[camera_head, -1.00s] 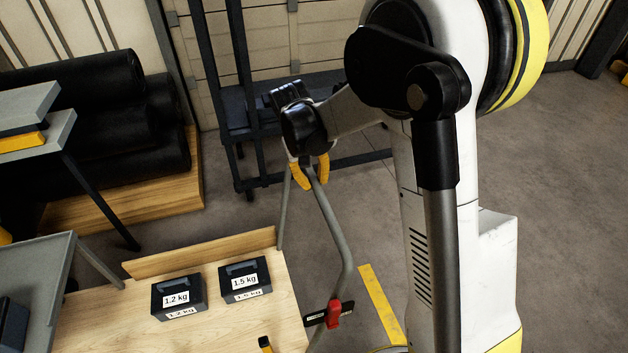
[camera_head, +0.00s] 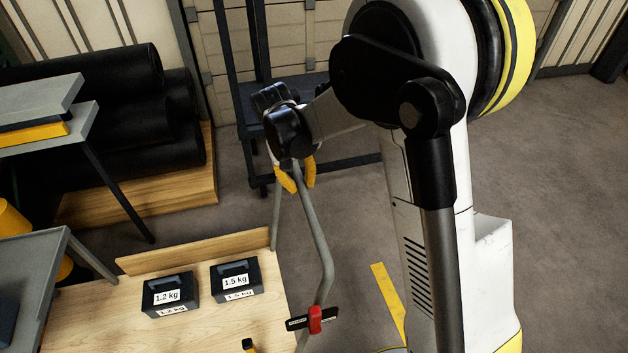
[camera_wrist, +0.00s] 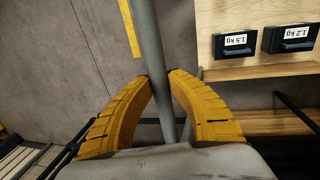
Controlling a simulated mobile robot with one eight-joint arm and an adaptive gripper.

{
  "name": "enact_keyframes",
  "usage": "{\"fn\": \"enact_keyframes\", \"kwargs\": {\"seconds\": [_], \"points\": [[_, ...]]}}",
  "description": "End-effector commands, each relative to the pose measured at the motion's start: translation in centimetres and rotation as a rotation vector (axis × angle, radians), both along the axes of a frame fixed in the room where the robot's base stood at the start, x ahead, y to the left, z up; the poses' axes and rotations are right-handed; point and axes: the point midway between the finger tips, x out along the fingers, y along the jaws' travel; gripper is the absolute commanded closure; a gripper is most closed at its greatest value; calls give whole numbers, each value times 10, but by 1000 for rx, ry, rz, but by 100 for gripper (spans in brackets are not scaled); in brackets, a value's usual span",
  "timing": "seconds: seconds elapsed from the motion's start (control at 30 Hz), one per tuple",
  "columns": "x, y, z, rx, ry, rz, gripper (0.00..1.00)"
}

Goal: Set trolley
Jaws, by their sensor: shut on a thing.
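My gripper (camera_head: 296,176) has orange fingers shut around a grey metal tube of the trolley handle (camera_head: 319,235). In the wrist view the fingers (camera_wrist: 160,88) meet on both sides of the same tube (camera_wrist: 146,35). The handle runs down from the gripper beside the wooden trolley top (camera_head: 215,315). A red clamp piece (camera_head: 315,320) sits on the tube near a black label plate (camera_head: 296,324). Two black weights, marked 1.2 kg (camera_head: 169,295) and 1.5 kg (camera_head: 236,280), stand on the wooden top. The lower trolley is out of view.
Black rolls (camera_head: 90,85) lie on a wooden pallet (camera_head: 140,198) at the left. Grey tables (camera_head: 40,270) stand at the left edge. A dark rack (camera_head: 252,120) is behind my gripper. A yellow floor stripe (camera_head: 388,300) lies right of the handle; open floor (camera_head: 560,180) is at the far right.

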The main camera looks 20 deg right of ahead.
Motion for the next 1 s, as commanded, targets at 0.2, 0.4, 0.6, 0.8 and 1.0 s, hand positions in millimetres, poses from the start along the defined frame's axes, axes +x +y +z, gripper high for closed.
{"fn": "enact_keyframes", "kwargs": {"seconds": [0.2,0.4,0.6,0.8,1.0], "points": [[-1,39,-1,0,3,3,100],[-1,78,-1,0,3,3,100],[-1,116,-1,0,4,2,100],[-1,154,-1,0,3,3,100],[-1,191,-1,0,3,3,100]]}}
